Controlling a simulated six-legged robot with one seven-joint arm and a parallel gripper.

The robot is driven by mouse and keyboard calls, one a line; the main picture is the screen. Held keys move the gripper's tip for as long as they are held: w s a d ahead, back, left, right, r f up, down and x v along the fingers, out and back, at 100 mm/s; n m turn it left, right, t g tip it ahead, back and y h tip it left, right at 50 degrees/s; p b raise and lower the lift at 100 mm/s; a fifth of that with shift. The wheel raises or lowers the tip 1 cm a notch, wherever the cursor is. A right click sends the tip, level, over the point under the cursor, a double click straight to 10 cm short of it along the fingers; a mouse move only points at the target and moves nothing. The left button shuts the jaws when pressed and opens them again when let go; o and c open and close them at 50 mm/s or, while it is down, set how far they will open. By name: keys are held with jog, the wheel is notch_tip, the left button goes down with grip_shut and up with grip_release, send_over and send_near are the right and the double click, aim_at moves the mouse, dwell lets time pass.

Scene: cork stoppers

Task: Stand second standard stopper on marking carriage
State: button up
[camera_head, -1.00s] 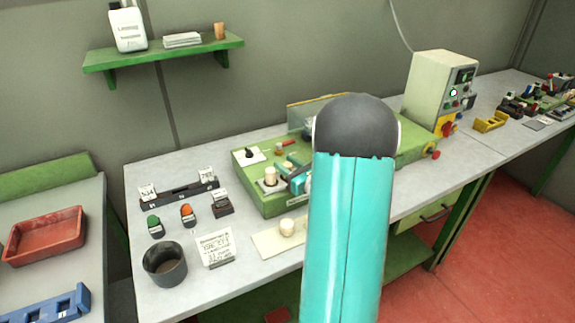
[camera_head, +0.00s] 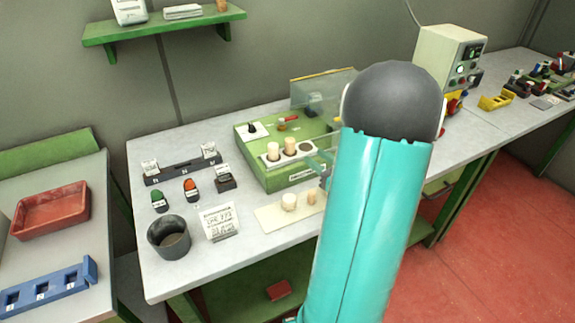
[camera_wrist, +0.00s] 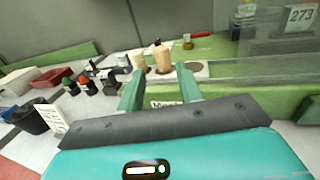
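Two cork stoppers stand upright side by side on the pale marking carriage (camera_head: 290,160) of the green machine: a left stopper (camera_head: 273,151) and a right stopper (camera_head: 289,146). A dark round seat (camera_head: 305,147) to their right is empty. The left stopper (camera_wrist: 137,60), the right stopper (camera_wrist: 163,59) and the empty seat (camera_wrist: 191,67) also show in the wrist view. My gripper (camera_wrist: 158,88) is open and empty, its green fingers apart in front of the carriage, touching neither stopper. In the head view my arm partly hides the gripper (camera_head: 323,165).
A cream board (camera_head: 268,219) in front of the machine holds a wide pale stopper (camera_head: 289,201) and a smaller cork (camera_head: 311,197). A dark cup (camera_head: 168,238) and a sign card (camera_head: 219,222) stand left of it.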

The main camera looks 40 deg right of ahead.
jog(key=w+a+r+n+g+y, duration=0.25)
jog(key=a+n+g+y, duration=0.2)
jog(key=a+n, duration=0.6)
jog(key=w+a+r+n+g+y, duration=0.2)
jog(key=a+r+n+g+y, duration=0.3)
jog(key=a, duration=1.1)
jog(key=s+a+f+n+g+h, duration=0.1)
jog(key=s+a+f+n+g, duration=0.1)
jog(key=s+a+n+g, duration=0.55)
jog(key=s+a+r+n+t+h, duration=0.2)
jog(key=n+h, duration=0.5)
jog(key=n, duration=0.6)
notch_tip(320, 180, up, 3)
jog(key=s+t, duration=0.1)
jog(key=t, duration=0.1)
jog(key=shift+s+a+n+t, duration=0.2)
jog(key=shift+a+n+t, duration=0.1)
jog(key=shift+a+n, duration=0.1)
jog(key=shift+d, duration=0.25)
